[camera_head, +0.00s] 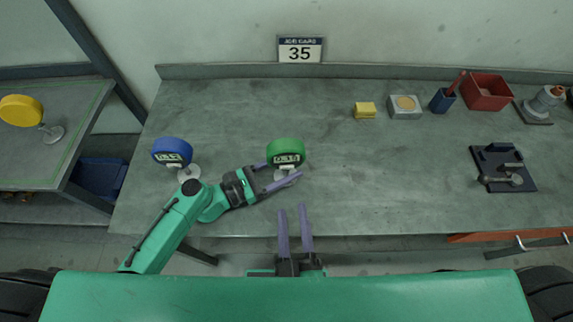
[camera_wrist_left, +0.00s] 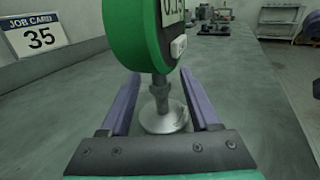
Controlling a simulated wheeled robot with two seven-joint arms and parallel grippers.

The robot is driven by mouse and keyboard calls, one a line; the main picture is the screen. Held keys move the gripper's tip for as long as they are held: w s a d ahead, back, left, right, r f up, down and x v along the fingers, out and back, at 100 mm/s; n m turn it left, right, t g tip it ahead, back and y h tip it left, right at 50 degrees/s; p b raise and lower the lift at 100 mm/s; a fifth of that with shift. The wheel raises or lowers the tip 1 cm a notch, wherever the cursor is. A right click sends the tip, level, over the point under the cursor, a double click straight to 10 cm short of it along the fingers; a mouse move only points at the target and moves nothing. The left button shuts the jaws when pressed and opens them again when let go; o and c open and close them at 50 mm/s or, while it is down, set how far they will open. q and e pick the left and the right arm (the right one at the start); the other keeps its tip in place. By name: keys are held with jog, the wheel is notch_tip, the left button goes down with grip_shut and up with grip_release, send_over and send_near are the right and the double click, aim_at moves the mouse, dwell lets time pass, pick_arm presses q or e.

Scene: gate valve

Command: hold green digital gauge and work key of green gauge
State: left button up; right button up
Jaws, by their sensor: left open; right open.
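The green digital gauge (camera_head: 286,152) stands upright on a round metal foot on the bench. It also shows large in the left wrist view (camera_wrist_left: 134,35), with a pale key (camera_wrist_left: 179,47) on its face below the display. My left gripper (camera_head: 279,174) is open, its purple fingers either side of the gauge's stem. In the left wrist view the stem (camera_wrist_left: 160,95) stands between the fingers with gaps on both sides. My right gripper (camera_head: 293,208) is open and empty at the bench's front edge, nearer than the gauge. The gauge's top is cut off in the wrist view.
A blue gauge (camera_head: 172,152) stands left of the green one, close to my left arm. A yellow block (camera_head: 365,110), a grey box (camera_head: 405,106), a blue cup (camera_head: 442,100) and a red bin (camera_head: 487,92) sit at the back right. The bench (camera_head: 390,190) right of the gauge is clear.

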pick_arm(q)
jog(key=shift+d, duration=0.1)
grip_shut()
dwell(1.2)
pick_arm(e)
grip_shut()
dwell(1.7)
